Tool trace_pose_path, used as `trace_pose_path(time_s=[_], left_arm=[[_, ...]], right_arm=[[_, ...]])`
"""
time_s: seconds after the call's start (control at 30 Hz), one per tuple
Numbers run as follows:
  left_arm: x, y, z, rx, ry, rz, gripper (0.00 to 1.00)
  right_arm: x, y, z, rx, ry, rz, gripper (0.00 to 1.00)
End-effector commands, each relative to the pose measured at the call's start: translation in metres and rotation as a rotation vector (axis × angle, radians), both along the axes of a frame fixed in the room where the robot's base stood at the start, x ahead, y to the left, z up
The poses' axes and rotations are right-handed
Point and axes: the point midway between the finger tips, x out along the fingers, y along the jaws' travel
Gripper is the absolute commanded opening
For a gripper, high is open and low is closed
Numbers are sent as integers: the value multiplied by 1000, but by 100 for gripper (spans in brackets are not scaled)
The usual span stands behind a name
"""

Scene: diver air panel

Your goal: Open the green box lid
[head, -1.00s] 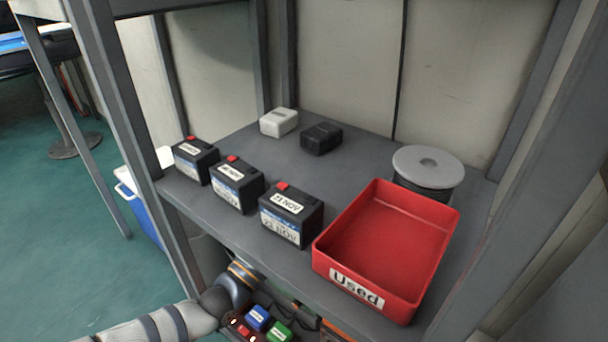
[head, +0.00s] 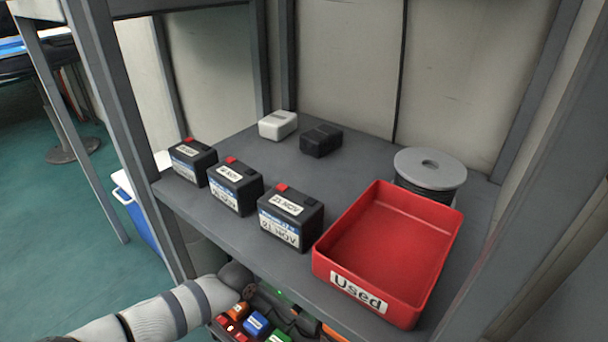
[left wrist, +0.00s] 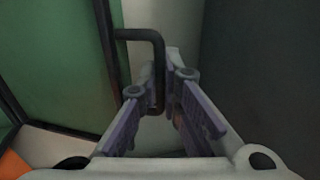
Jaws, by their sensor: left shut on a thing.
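In the left wrist view, a dark bent bar handle (left wrist: 140,35) stands out beside a green panel (left wrist: 55,60) with a dark frame. The panel may be the green box lid; I cannot tell for certain. My left gripper (left wrist: 165,78) is shut on the handle, with its fingers on either side of the bar. In the head view my left arm reaches in low from the left, and its gripper is hidden below the shelf. The green panel and handle do not show there. My right gripper is in neither view.
A grey shelf (head: 355,172) holds dark dated batteries (head: 291,216), a red "Used" tray (head: 385,250), a cable spool (head: 430,172), and a white (head: 277,125) and a black block (head: 321,140). Small red, blue and green blocks (head: 256,322) sit below its front edge.

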Motion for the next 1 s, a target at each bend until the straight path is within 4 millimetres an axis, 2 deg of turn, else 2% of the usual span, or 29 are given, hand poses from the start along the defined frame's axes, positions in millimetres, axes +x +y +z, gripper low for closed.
trace_pose_path(time_s=[0.03, 0.2, 0.3, 0.57, 0.6, 0.63, 0.9, 1.0], left_arm=[[7, -6, 18, 18, 18, -1, 0], [30, -22, 24, 98, 128, 1, 0], [35, -26, 24, 117, 158, 0, 0], [35, -26, 22, 120, 164, 0, 0], [35, -26, 22, 120, 164, 0, 13], [35, -26, 21, 120, 164, 0, 15], [34, -25, 18, 123, 170, -1, 15], [28, -20, 14, 120, 178, 1, 15]], right_arm=[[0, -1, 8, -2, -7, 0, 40], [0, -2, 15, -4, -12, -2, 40], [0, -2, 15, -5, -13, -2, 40], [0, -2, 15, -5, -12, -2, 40], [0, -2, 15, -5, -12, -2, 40], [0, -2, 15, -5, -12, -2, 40], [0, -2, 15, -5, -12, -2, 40], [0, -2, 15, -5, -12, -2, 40]])
